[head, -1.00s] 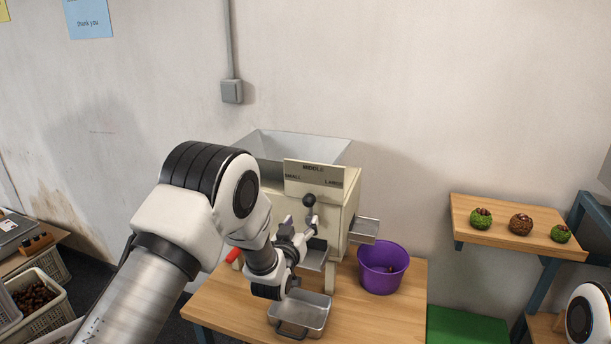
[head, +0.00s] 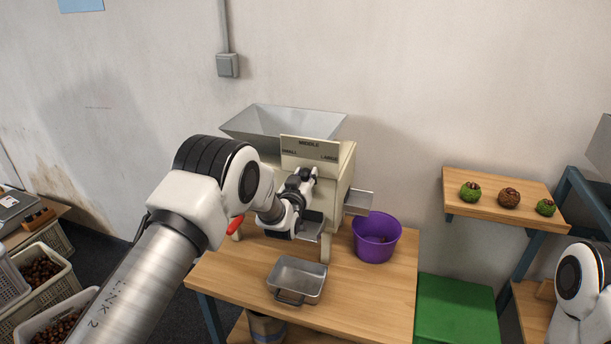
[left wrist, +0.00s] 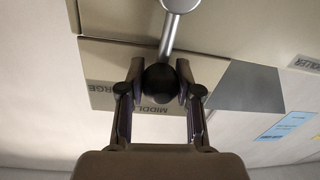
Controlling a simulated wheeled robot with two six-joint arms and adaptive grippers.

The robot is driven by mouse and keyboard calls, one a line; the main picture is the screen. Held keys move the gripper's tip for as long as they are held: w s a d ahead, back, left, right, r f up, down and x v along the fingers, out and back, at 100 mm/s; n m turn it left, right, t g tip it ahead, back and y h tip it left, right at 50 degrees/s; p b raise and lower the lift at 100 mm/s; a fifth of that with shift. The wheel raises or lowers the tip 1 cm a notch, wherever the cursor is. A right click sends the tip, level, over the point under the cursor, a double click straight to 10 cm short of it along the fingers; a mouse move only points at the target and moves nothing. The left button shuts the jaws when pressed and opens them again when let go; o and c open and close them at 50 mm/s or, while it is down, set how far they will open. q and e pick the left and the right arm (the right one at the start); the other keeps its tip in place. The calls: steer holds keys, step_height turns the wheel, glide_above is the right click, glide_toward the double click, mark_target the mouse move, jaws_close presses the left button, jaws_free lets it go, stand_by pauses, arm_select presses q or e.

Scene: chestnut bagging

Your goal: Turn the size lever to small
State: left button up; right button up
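The size lever's black ball knob (left wrist: 159,83) and grey rod (left wrist: 170,38) show in the left wrist view, which sees the machine upside down. The knob sits between the fingertips of my left gripper (left wrist: 160,80), which appear closed against its two sides. The rod lies near the MIDDLE mark of the label plate (left wrist: 105,92). In the head view my left gripper (head: 303,180) is in front of the cream machine (head: 346,165), just below its plate marked SMALL, MIDDLE and LARGE (head: 310,152), and hides the lever. My right gripper is out of view.
A metal tray (head: 297,278) and a purple bucket (head: 377,240) stand on the wooden table (head: 370,310). A red handle (head: 235,225) sticks out at the machine's left. A shelf (head: 480,205) with several chestnut-like balls is at the right.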

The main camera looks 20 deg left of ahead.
arm_select(q)
jaws_close()
steer(key=shift+a+f, duration=0.1)
steer(key=shift+a+f+n+b, duration=0.2)
steer(key=shift+a+n+b, duration=0.3)
steer(key=shift+n+b, duration=0.6)
steer(key=shift+a+f+n+b, duration=0.25)
steer(key=shift+a+n+b, duration=0.55)
steer(key=shift+n+b, duration=0.55)
steer(key=shift+a+f+n+b, duration=0.2)
steer(key=shift+a+n+b, duration=0.7)
steer(key=shift+b, duration=0.65)
steer(key=shift+d, duration=0.15)
steer(key=o, duration=1)
jaws_free()
steer(key=shift+w, duration=0.1)
steer(key=shift+c, duration=0.2)
